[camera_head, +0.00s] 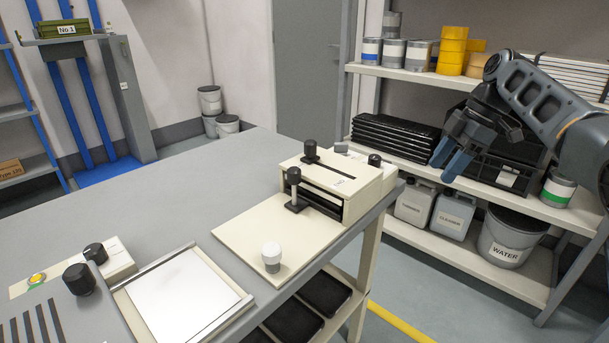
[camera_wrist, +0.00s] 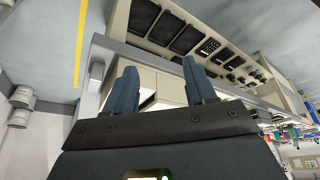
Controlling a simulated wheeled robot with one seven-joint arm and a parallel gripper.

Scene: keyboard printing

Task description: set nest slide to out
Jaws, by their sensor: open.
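A cream machine (camera_head: 330,187) stands on the grey bench, with a flat cream plate (camera_head: 245,237) extending in front of it. One black knob (camera_head: 311,148) stands at a slot in its top. Another black-knobbed lever (camera_head: 294,180) rises at its front opening. A white-topped knob (camera_head: 271,257) stands upright on the plate's near part. I cannot tell which part is the nest slide; its label is unreadable. My gripper (camera_head: 449,160) is open and empty, right of the machine and apart from it, in front of the shelves. Its two blue fingers also show in the wrist view (camera_wrist: 160,80).
A framed white panel (camera_head: 182,297) and a black-knobbed control box (camera_head: 85,262) lie on the bench's near left. The bench's far left is clear. Shelves at right hold tins, a black stack (camera_head: 393,143), jugs and a water bucket (camera_head: 507,236). Dark trays (camera_head: 323,292) sit below the bench.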

